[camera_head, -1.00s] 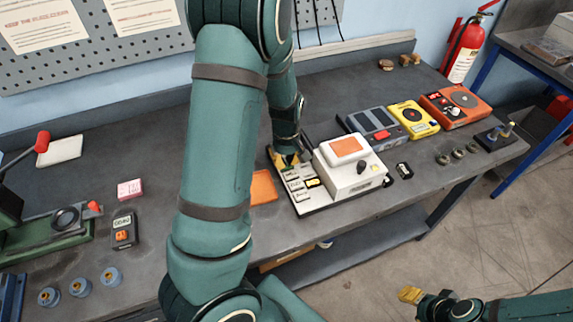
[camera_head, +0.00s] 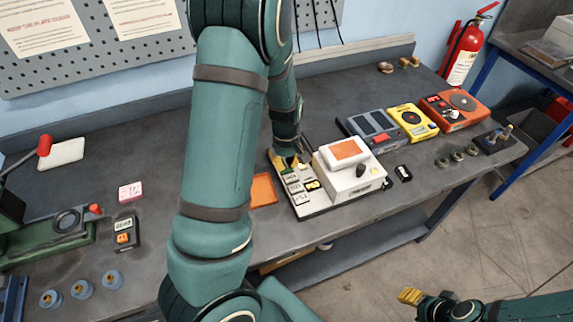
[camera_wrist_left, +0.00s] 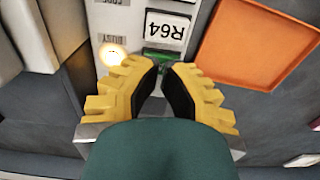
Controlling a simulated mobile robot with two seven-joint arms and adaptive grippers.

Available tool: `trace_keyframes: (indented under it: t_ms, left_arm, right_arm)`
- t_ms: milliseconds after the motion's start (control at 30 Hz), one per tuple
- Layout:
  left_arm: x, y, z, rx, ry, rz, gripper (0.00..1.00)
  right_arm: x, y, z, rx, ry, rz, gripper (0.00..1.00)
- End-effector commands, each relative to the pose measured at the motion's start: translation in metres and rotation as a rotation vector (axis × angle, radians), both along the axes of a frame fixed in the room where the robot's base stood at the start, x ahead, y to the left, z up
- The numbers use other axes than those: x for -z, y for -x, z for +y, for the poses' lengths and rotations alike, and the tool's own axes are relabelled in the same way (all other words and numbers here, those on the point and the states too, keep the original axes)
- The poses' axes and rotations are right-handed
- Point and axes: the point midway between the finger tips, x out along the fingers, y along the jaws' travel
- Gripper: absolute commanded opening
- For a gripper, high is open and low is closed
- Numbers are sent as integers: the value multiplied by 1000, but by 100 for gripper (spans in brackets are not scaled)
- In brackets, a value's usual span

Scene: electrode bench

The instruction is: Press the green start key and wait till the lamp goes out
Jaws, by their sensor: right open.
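The white bench device (camera_head: 352,183) has a flat front panel with labels. In the left wrist view its green start key (camera_wrist_left: 158,56) shows only partly, under my fingertips. A round lamp (camera_wrist_left: 111,54) beside the key, under a label that seems to read BUSY, glows warm yellow-white. My left gripper (camera_head: 290,162) has yellow fingers drawn together at the tips, with nothing held. In the left wrist view the gripper (camera_wrist_left: 161,68) is over the key; whether the key is pushed down is hidden. My right gripper (camera_head: 411,296) is open and empty, off the bench at lower right.
An orange tray (camera_head: 263,190) lies beside the panel. Grey, yellow (camera_head: 413,121) and orange (camera_head: 455,108) instruments stand to the right. A small black meter (camera_head: 124,233), blue spools and a green press are at the left. My left arm hides part of the bench.

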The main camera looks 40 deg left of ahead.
Motion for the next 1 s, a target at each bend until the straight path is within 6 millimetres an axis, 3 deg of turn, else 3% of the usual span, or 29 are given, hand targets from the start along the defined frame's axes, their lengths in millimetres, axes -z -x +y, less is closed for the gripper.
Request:
trace_keyframes:
  t_ms: [600, 1000]
  left_arm:
    - [-47, 0, 0, 0, 0, 0, 0]
    - [-46, 0, 0, 0, 0, 0, 0]
  right_arm:
    - [-45, 0, 0, 0, 0, 0, 47]
    - [-45, 0, 0, 0, 0, 0, 47]
